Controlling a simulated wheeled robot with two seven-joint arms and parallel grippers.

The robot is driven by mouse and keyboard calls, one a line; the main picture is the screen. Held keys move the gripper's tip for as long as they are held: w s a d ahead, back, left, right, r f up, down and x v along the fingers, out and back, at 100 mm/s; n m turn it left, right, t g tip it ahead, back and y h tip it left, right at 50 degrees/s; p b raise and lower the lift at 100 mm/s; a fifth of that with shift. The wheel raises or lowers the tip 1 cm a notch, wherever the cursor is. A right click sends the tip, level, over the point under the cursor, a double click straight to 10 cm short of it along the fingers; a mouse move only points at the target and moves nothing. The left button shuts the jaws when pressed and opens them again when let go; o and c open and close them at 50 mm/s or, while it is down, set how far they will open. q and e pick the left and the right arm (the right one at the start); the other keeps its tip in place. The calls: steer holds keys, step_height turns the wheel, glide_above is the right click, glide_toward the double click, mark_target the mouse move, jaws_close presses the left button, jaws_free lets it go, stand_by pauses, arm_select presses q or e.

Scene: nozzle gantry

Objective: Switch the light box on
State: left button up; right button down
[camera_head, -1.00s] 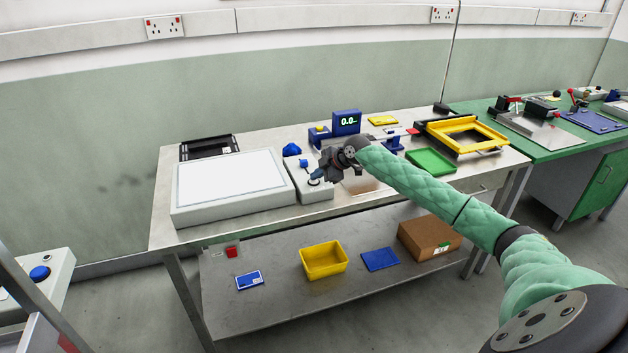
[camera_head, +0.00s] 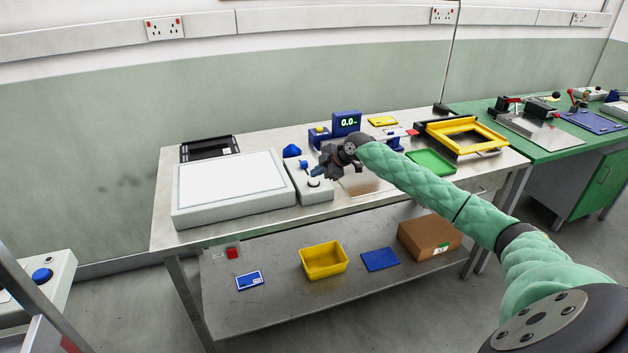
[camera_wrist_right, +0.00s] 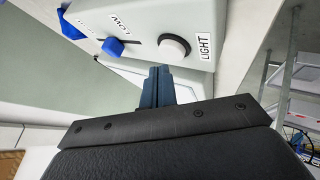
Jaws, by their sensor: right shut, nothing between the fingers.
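The light box (camera_head: 232,186) is a broad pale box with a white panel, on the left of the metal table. Beside it stands a narrow pale control box (camera_head: 300,172). It has a round pale button (camera_head: 314,183) and a small blue knob (camera_head: 303,164). In the right wrist view the button (camera_wrist_right: 174,47) has a dark ring and sits beside a LIGHT label (camera_wrist_right: 205,47); the blue knob (camera_wrist_right: 113,47) is near a LOW label. My right gripper (camera_head: 317,172) is shut and empty, its blue fingertips (camera_wrist_right: 158,72) close to the button, apparently clear of it.
A blue scale with a lit display (camera_head: 347,122) stands behind my right gripper. A black tray (camera_head: 209,148), a green tray (camera_head: 431,161) and a yellow frame (camera_head: 465,134) are on the table. The lower shelf holds a yellow bin (camera_head: 323,260) and a cardboard box (camera_head: 429,238).

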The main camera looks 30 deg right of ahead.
mark_target(317, 181)
steer(key=shift+r+p, duration=1.15)
steer(key=shift+r, duration=1.4)
